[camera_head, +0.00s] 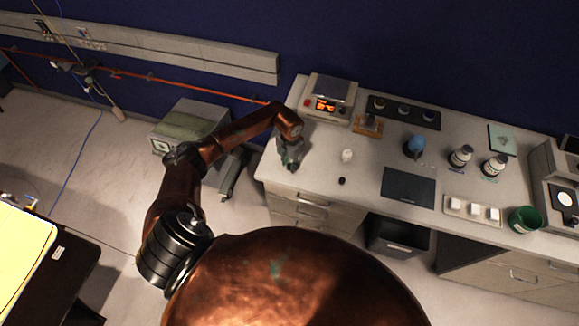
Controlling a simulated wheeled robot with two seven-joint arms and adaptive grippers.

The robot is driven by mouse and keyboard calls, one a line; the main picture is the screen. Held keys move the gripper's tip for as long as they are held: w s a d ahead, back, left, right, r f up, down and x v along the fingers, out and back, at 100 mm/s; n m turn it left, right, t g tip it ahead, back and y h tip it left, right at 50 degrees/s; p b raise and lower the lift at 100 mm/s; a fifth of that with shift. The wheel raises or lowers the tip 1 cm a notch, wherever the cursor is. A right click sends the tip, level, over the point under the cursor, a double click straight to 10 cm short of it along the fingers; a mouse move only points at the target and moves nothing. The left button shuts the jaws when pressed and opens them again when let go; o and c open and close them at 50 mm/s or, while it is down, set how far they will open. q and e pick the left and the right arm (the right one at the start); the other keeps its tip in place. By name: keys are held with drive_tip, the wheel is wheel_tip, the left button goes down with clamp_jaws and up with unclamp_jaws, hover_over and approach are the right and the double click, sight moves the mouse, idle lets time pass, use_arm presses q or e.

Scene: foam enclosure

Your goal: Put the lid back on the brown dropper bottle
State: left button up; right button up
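My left gripper (290,163) hangs over the left end of the white bench, pointing down. It is small and dark here, and its fingers do not show clearly enough to tell open from shut. A small black piece (342,181), perhaps the lid, lies on the bench to the right of the gripper. A small whitish object (347,155) stands just behind it; I cannot tell whether it is the dropper bottle. Two dark bottles with white labels, one on the left (460,156) and one on the right (494,166), stand farther right. My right gripper is not in view.
A device with a lit orange display (326,105) stands at the back left of the bench (310,180). A blue object (414,146), a dark flat pad (408,187), a tray of white blocks (473,209) and a green cup (524,219) are to the right.

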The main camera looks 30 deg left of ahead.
use_arm(q)
drive_tip(key=c, duration=0.4)
drive_tip(key=shift+o, duration=0.2)
drive_tip(key=shift+r, duration=0.1)
drive_tip(key=shift+r, duration=0.15)
wheel_tip(320, 180, up, 2)
drive_tip(key=shift+w+r+b, duration=0.1)
drive_tip(key=shift+b, duration=0.65)
drive_tip(key=s+d+r+b, duration=0.3)
drive_tip(key=s+d+r, duration=0.4)
drive_tip(key=s+r, duration=0.3)
drive_tip(key=shift+s+r, duration=0.15)
drive_tip(key=shift+s, duration=1.05)
